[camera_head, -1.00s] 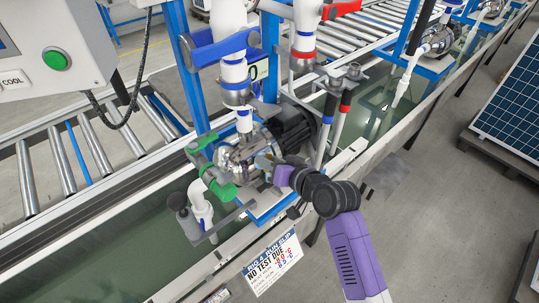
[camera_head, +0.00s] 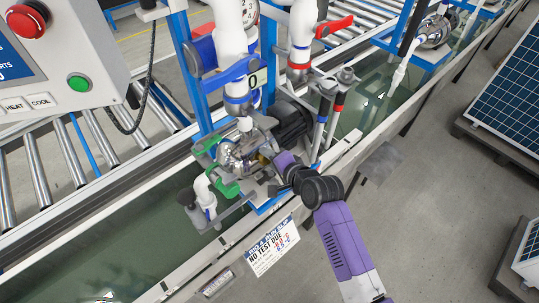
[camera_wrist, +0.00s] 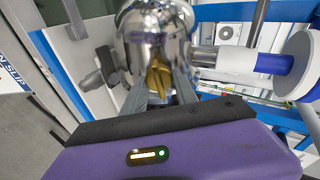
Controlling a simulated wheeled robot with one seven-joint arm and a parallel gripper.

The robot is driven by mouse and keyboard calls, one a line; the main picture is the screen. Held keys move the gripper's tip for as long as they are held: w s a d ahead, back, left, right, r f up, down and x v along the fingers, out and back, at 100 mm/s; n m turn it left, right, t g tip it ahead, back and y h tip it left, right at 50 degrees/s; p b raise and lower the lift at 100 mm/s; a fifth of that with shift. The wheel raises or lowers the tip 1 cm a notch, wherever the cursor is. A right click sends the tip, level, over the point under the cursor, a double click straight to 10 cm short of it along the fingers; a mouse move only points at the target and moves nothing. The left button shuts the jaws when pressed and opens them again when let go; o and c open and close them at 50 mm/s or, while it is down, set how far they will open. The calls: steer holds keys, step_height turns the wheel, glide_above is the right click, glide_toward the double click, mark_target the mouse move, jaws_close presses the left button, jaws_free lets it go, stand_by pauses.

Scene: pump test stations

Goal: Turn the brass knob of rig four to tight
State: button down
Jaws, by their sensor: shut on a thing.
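The brass knob (camera_wrist: 158,78) sits on the shiny metal pump body (camera_wrist: 155,25) of the rig, and shows small in the head view (camera_head: 264,158). My gripper (camera_wrist: 160,92) is shut on the knob, its grey fingers on either side of it. The fingers hide part of the knob, and I cannot read any turn mark. In the head view my gripper (camera_head: 270,160) reaches the front of the pump (camera_head: 238,158) from the right. A slip headed "RIG 4 RUN SLIP" and "NO TEST DUE" (camera_head: 272,246) hangs on the front rail.
Green clamps (camera_head: 228,188) and a white pipe (camera_head: 205,196) are left of the pump. A red-handled valve (camera_head: 334,27) and white pipes rise behind it. A control box with a red button (camera_head: 27,19) is upper left. Grey floor is free at right, before solar panels (camera_head: 508,98).

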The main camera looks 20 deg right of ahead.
steer(key=shift+m, duration=0.6)
steer(key=shift+f, duration=0.1)
steer(key=c, duration=1)
jaws_free()
steer(key=shift+o, duration=0.2)
steer(key=shift+s, duration=0.15)
steer(key=b+v, duration=0.1)
steer(key=v, duration=0.6)
steer(key=shift+s+r, duration=0.25)
steer(key=shift+r, duration=0.05)
